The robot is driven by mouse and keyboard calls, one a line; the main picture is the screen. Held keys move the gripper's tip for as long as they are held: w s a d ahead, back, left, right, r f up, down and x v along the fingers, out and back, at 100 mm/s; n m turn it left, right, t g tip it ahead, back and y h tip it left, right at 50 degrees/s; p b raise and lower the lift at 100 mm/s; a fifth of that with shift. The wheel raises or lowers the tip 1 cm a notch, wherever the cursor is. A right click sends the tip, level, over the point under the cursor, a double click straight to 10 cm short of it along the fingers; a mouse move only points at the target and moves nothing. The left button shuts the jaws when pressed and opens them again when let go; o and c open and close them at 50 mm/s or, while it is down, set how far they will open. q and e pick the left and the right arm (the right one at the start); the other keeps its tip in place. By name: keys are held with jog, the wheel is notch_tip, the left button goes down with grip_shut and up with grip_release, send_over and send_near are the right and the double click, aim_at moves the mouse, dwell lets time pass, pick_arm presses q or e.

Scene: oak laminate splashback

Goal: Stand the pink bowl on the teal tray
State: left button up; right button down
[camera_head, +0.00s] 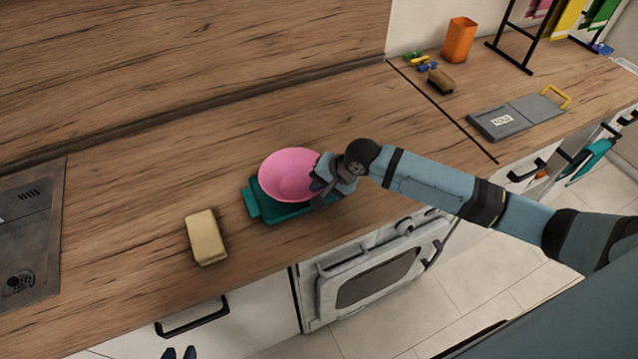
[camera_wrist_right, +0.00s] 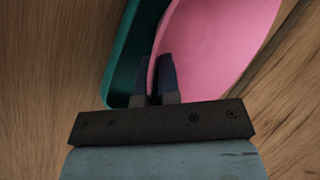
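The pink bowl (camera_head: 288,174) is over the back part of the teal tray (camera_head: 284,212) on the wooden counter, hiding much of it. I cannot tell whether the bowl's base touches the tray. My right gripper (camera_head: 318,186) is at the bowl's right side. In the right wrist view the gripper (camera_wrist_right: 154,78) has its fingers close together on either side of the rim of the bowl (camera_wrist_right: 215,45), with the tray (camera_wrist_right: 124,68) beside and below.
A tan sponge (camera_head: 206,237) lies left of the tray. A metal sink unit (camera_head: 30,235) is at the far left. An orange cup (camera_head: 459,40), a brown sponge (camera_head: 441,80) and a grey board (camera_head: 515,117) stand farther right. An oven (camera_head: 375,275) is below the counter.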

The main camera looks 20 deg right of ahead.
jog(key=c, duration=1.3)
grip_release()
jog(key=shift+f, duration=0.1)
jog(key=shift+c, duration=0.2)
jog(key=v, duration=1.2)
jog(key=shift+s+a, duration=0.1)
